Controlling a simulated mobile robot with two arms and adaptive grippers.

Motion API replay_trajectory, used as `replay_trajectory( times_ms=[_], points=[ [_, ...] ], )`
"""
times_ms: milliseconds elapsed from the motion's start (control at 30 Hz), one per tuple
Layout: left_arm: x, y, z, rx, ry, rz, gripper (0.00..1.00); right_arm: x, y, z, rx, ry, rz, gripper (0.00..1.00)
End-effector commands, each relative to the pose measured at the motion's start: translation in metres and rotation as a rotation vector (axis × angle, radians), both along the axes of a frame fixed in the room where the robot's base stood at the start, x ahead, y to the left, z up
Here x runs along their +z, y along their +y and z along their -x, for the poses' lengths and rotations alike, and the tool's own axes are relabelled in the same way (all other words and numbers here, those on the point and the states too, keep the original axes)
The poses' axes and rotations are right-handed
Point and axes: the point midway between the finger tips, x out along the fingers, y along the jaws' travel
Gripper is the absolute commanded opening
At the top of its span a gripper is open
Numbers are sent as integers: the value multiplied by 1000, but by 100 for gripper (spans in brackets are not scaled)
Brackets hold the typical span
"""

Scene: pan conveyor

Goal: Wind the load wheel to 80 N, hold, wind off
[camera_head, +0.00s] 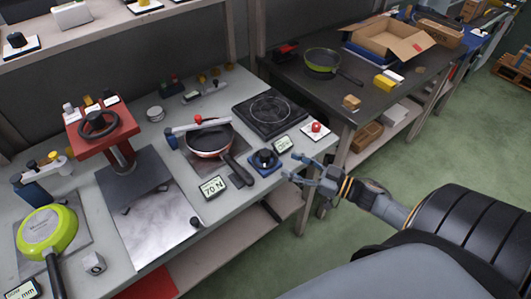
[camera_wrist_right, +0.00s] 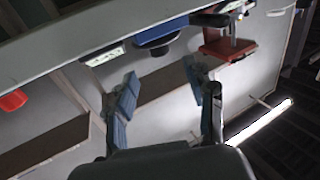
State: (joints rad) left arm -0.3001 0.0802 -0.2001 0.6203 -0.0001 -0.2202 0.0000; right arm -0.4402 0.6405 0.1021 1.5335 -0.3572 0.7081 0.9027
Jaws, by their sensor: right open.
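A black knob on a blue base (camera_head: 264,160) stands at the table's front edge. A display (camera_head: 213,187) to its left reads 70 N. A red press with a black handwheel (camera_head: 98,123) stands at the left; I cannot tell for sure which of the two is the load wheel. My right gripper (camera_head: 299,169) is open and empty, just off the table edge, right of the blue base and apart from it. In the right wrist view its blue fingers (camera_wrist_right: 160,98) are spread, with the blue base (camera_wrist_right: 160,32) beyond them. My left gripper is not in view.
A black pan (camera_head: 208,140) sits under a lever fixture behind the display. A second display (camera_head: 282,144) and a red button (camera_head: 316,128) are near my right gripper. A green pan (camera_head: 47,232) lies upside down at left. Green floor is free at right.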

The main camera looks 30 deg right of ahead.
Motion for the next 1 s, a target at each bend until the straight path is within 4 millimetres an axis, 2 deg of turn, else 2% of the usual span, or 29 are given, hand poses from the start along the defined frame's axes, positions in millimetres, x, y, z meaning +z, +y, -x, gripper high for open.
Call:
replay_trajectory(
  times_ms=[33, 200, 400, 600, 867, 900, 1000],
  points=[
    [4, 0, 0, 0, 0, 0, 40, 4, 6, -12, 0, -5, -3, 54],
    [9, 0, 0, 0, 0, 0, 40, 3, 22, -44, -2, -4, -2, 54],
    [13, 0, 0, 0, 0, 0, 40, 1, 37, -72, -2, 0, -1, 54],
    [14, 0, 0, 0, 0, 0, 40, 0, 44, -84, -2, 0, 0, 54],
    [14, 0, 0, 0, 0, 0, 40, -1, 45, -85, -1, 1, 0, 54],
    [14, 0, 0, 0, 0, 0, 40, 0, 45, -85, -2, 1, 0, 52],
    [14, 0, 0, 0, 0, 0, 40, 0, 44, -85, -2, 1, 0, 31]
  ],
)
